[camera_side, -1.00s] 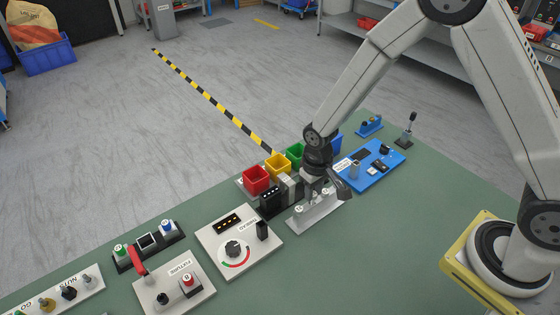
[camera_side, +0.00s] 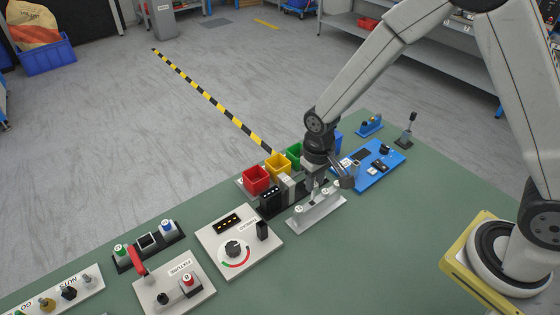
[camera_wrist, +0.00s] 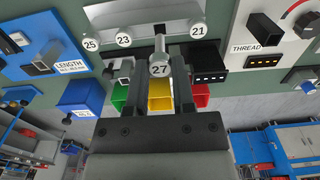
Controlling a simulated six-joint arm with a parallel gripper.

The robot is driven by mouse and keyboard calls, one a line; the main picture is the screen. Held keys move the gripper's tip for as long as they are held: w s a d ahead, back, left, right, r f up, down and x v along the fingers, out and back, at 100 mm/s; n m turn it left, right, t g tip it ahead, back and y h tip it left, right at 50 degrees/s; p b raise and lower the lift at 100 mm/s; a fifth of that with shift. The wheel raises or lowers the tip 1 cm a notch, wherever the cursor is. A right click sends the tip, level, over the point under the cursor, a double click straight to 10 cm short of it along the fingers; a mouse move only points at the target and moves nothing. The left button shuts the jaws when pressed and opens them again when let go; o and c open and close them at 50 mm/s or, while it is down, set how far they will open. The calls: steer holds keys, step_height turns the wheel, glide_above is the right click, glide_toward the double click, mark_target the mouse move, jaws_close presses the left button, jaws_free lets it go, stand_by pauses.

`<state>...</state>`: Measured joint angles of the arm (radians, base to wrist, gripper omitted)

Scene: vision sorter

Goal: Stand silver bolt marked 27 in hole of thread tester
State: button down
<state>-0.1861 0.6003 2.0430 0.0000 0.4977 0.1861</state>
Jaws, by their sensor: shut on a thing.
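My gripper (camera_side: 315,183) is over the white bolt rack (camera_side: 318,214). In the wrist view, my gripper (camera_wrist: 161,85) is shut on the silver bolt marked 27 (camera_wrist: 160,68); its round labelled head sits between the fingers. Its shank points away from the camera towards the rack; whether its tip is clear of the rack I cannot tell. The thread tester (camera_side: 238,250) is a pale panel with a dial and a black block (camera_side: 262,230). In the wrist view the block (camera_wrist: 264,28) is at the upper right; its hole is not clearly visible.
Bolts marked 25 (camera_wrist: 91,44), 23 (camera_wrist: 123,40) and 21 (camera_wrist: 198,30) stand around the held one. Red (camera_side: 256,180) and yellow (camera_side: 278,166) bins are behind the rack. A blue length gauge (camera_side: 372,166) stands to the right. Green table is bare in front.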

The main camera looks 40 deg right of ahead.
steer(key=shift+r, duration=0.25)
steer(key=shift+w+a+r, duration=0.15)
steer(key=shift+a, duration=0.3)
steer(key=w+a+r, duration=0.1)
steer(key=a+r, duration=0.2)
steer(key=a, duration=0.3)
steer(key=a+r, duration=0.3)
steer(key=a, duration=0.4)
steer(key=shift+w+a, duration=0.2)
steer(key=shift+w, duration=0.15)
steer(key=shift+f, duration=0.3)
steer(key=shift+f, duration=2.7)
steer(key=shift+f, duration=1.8)
